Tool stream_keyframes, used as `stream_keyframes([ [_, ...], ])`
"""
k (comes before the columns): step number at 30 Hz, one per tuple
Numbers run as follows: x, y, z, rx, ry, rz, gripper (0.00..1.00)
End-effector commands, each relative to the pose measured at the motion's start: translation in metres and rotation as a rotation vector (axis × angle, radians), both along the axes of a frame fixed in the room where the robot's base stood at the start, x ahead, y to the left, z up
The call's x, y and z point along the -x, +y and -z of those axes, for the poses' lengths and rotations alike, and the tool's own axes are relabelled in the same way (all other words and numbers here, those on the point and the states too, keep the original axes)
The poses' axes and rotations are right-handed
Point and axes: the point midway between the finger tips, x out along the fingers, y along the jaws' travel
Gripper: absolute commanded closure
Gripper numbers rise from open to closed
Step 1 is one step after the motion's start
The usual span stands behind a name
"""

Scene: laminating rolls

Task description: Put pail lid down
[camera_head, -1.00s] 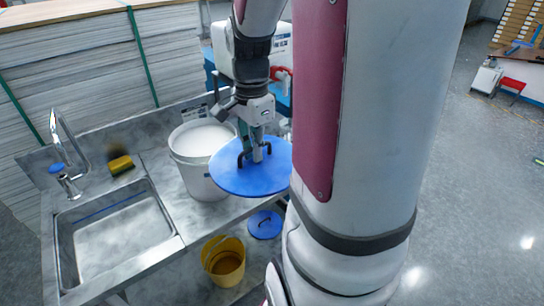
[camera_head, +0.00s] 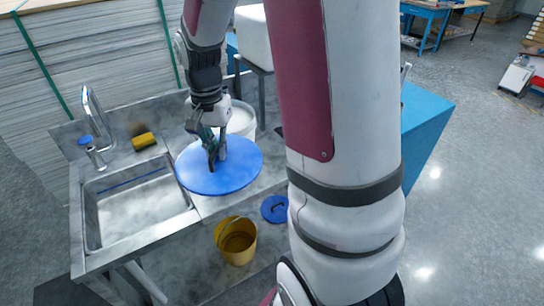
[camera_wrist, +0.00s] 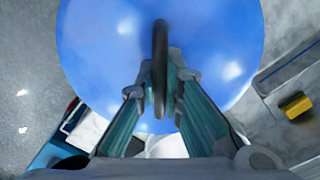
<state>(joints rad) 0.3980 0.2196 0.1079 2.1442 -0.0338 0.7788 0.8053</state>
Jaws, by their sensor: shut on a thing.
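The pail lid (camera_head: 240,170) is a large blue disc with a dark handle. My gripper (camera_head: 217,158) is shut on that handle and holds the lid above the counter, in front of the white pail. In the wrist view the lid (camera_wrist: 100,35) fills the upper middle, and my gripper (camera_wrist: 160,85) has the upright dark handle between its fingers. The white pail (camera_head: 242,118) stands on the counter behind the lid, its lower part partly hidden by it. A bit of the pail also shows below the lid in the wrist view.
A steel sink (camera_head: 138,212) with a tap (camera_head: 95,120) is to the left, with a yellow sponge (camera_head: 144,140) behind it. Below are a yellow bucket (camera_head: 238,248) and a small blue lid (camera_head: 274,209). Bare counter (camera_head: 268,178) shows right of the held lid.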

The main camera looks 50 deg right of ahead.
Motion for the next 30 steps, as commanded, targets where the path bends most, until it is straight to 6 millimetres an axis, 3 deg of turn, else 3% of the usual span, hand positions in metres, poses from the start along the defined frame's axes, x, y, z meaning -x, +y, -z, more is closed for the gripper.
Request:
stream_keyframes([
  [6, -0.074, 0.062, 0.032, -0.004, 0.003, -0.534, 1.0],
  [15, -0.133, 0.108, 0.054, -0.002, 0.0, -0.976, 1.0],
  [19, -0.148, 0.121, 0.059, 0.0, 0.001, -1.092, 1.0],
  [30, -0.145, 0.118, 0.057, 0.001, 0.003, -1.077, 1.0],
])
